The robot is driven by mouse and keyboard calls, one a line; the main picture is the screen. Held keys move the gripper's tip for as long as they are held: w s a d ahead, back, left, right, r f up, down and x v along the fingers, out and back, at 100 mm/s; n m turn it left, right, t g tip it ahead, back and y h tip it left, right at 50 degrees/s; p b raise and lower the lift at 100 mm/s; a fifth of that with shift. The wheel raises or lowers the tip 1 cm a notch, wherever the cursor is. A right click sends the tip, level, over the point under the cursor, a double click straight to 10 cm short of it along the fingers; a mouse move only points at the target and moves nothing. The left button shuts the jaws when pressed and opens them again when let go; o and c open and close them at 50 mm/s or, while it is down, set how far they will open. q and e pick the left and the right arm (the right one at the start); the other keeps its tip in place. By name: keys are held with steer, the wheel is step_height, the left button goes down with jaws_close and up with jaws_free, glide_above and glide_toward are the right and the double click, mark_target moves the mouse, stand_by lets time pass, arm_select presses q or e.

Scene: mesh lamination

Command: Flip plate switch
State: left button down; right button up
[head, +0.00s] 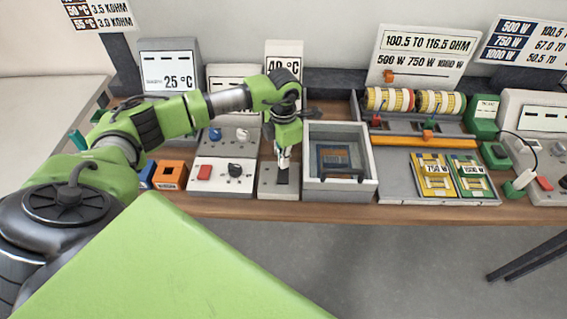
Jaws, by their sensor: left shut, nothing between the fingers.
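My left gripper (284,162) is shut and empty, pointing down over a small grey box (278,192) with a dark slot-like panel on its sloped top. The fingertips are at or just above the dark panel; I cannot tell if they touch it. This box may be the plate switch, but the gripper hides part of it and no lever shows clearly. Behind it stands a tall grey panel with a temperature display (284,52), partly covered by my left arm. My right gripper is not in view.
Left of the box is a control unit with a red button (204,172) and knobs. Right of it is an open grey tray (340,190) holding a dark framed piece. Further right are yellow and green cards (434,174) and reels (388,99). An orange block (172,175) sits at left.

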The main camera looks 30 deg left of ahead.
mark_target(283, 170)
arm_select(q)
steer(key=shift+f+b, duration=0.95)
steer(key=shift+f, duration=0.15)
stand_by(0.6)
steer(key=shift+r+p, duration=2.1)
steer(key=shift+r, duration=1.45)
steer(key=shift+s+f, duration=0.1)
